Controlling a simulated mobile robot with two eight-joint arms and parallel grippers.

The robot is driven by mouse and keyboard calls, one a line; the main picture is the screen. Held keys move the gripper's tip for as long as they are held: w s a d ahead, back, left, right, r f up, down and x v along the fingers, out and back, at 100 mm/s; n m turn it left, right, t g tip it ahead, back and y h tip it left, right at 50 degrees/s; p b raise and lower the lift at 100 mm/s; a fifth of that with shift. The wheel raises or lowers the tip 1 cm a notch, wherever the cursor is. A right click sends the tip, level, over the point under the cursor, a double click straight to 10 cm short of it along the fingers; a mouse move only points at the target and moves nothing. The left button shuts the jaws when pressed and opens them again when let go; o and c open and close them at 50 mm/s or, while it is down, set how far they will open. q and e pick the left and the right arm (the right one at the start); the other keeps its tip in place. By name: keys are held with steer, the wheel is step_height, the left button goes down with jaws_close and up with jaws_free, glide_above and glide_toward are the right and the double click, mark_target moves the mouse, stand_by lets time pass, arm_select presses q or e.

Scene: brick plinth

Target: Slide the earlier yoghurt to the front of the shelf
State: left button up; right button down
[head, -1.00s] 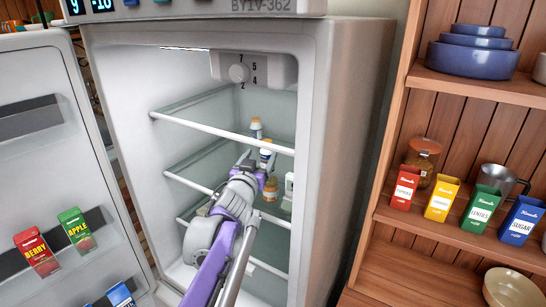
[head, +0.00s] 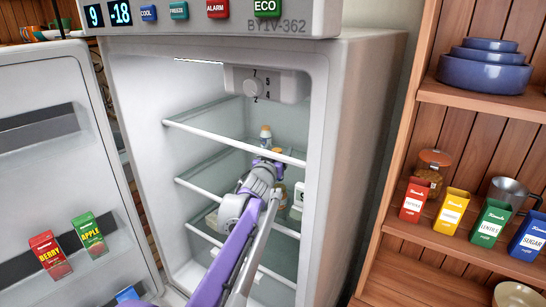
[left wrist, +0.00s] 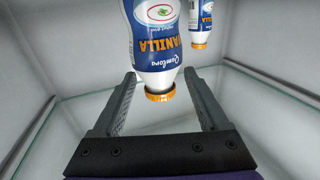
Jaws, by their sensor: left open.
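Two blue-and-white vanilla yoghurt bottles with orange caps show in the left wrist view, upside down in the picture. The nearer bottle (left wrist: 158,35) has its cap end between the open fingers of my left gripper (left wrist: 160,78), with gaps on both sides. The other bottle (left wrist: 201,18) stands apart, farther off to the right. I cannot read the dates. In the head view a bottle (head: 265,134) shows inside the open fridge, just beyond my left gripper (head: 273,160), which hides much of what is behind it. My right gripper is not seen.
The fridge (head: 365,110) has glass shelves with white front bars, such as the upper shelf bar (head: 230,142). A white carton (head: 298,195) stands right of my arm, near the side wall. The open door (head: 50,190) is at left. A wooden shelf unit (head: 400,150) stands at right.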

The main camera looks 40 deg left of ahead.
arm_select(q)
steer(key=shift+x, duration=1.15)
steer(key=shift+c, duration=0.4)
jaws_close()
